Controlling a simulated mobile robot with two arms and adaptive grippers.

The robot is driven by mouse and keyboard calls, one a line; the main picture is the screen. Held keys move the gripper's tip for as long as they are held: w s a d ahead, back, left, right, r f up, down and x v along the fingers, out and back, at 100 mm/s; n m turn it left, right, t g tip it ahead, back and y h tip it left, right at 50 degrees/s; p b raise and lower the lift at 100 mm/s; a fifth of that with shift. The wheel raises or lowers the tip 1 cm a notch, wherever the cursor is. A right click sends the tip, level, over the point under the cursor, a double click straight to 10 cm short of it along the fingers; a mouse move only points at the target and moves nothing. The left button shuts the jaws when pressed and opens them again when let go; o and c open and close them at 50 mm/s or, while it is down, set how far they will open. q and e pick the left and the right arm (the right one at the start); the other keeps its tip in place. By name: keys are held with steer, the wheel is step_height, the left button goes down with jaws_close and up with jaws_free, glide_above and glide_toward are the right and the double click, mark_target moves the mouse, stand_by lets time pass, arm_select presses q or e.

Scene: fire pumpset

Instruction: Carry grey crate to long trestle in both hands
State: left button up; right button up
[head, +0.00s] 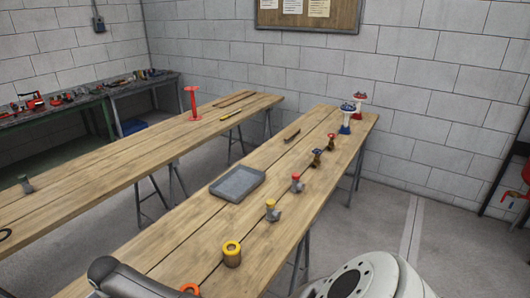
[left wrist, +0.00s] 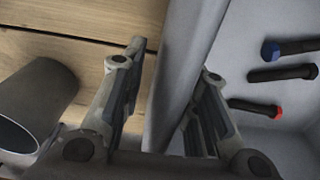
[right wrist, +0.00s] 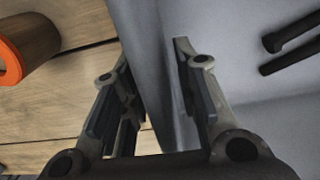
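The grey crate's wall (left wrist: 182,65) stands between the fingers of my left gripper (left wrist: 170,85). One finger is outside over the wood and one inside, with a gap on the outer side. My right gripper (right wrist: 155,80) straddles another stretch of grey crate wall (right wrist: 142,45) in the same way, also open. Dark bolts (left wrist: 285,74) lie inside the crate, one with a blue end and one with a red end. Neither gripper shows in the head view. Two long wooden trestles show there, one nearer (head: 180,245) and one farther left (head: 110,170); I cannot tell which is meant.
A shallow grey tray (head: 237,184) lies on the nearer trestle, with several valves and fittings along its right side, including a yellow-ringed cylinder (head: 232,254). A red stand (head: 193,103) is on the farther trestle, which has wide bare stretches. A tool bench (head: 60,112) stands behind.

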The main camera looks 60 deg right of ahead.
arm_select(q)
steer(key=shift+d+r, duration=0.1)
steer(key=shift+r, duration=0.1)
step_height(320, 180, up, 11)
steer(key=shift+r, duration=0.2)
arm_select(e)
steer(key=shift+a+r, duration=0.1)
step_height(320, 180, up, 12)
steer(key=shift+f, duration=0.1)
stand_by(0.8)
